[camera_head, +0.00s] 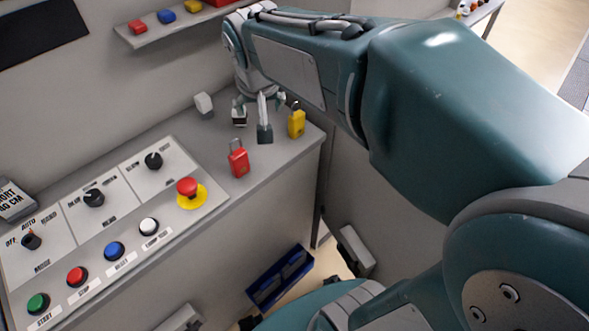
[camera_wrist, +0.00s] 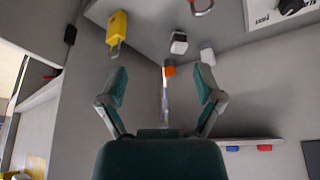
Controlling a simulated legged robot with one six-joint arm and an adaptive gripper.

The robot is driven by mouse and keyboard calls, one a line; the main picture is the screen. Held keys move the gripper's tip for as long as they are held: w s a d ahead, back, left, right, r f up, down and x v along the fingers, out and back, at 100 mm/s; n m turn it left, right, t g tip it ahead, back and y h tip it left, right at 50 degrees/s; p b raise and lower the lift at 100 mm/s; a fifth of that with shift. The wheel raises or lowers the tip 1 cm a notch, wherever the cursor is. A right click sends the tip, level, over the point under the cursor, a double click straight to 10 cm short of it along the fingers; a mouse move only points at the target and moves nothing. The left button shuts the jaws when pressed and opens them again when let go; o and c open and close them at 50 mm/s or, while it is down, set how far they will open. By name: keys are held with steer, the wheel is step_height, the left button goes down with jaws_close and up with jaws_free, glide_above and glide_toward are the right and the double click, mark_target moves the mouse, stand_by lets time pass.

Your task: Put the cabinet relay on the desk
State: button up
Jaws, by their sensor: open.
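My gripper (camera_head: 263,118) is open above the back right part of the grey desk (camera_head: 283,147), fingers pointing down. Its spread fingers also show in the wrist view (camera_wrist: 162,86), with nothing held between them. A small black-and-white block (camera_head: 240,117) stands on the desk near the left finger; it also shows in the wrist view (camera_wrist: 179,43). A plain white block (camera_head: 204,105) is to its left, near the wall. I cannot tell which, if either, is the cabinet relay. A small orange patch (camera_wrist: 169,71) shows near the middle finger; what it belongs to is unclear.
A red padlock (camera_head: 238,160) and a yellow padlock (camera_head: 296,122) are on the desk near my gripper. A control panel (camera_head: 120,215) with buttons and knobs fills the left. A wall shelf (camera_head: 165,28) holds several coloured blocks. A blue bin (camera_head: 280,278) is below.

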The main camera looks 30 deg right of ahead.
steer(key=s+f+n+t+y, duration=0.1)
steer(key=s+f+n, duration=0.1)
steer(key=s, duration=1.4)
steer(key=shift+f+n, duration=0.15)
steer(key=shift+n, duration=0.25)
steer(key=shift+a, duration=0.1)
